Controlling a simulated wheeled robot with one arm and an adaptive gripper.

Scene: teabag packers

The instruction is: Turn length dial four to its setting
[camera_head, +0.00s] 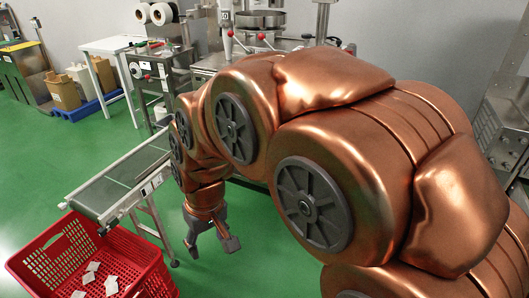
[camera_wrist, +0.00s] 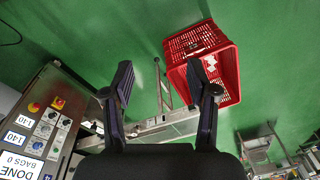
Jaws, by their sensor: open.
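My gripper (camera_head: 212,246) hangs open and empty, pointing down over the green floor beside the conveyor. Its two spread dark fingers also show in the wrist view (camera_wrist: 160,85). A grey control panel (camera_wrist: 72,95) is at the left of the wrist view, apart from the left finger. My arm hides much of the machinery in the head view.
A red crate (camera_head: 30,262) with several white bags stands below the end of a conveyor (camera_head: 105,190). A machine with rolls (camera_head: 150,62) and a white table (camera_head: 108,45) stand behind. Green floor (camera_head: 60,150) is clear at the left.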

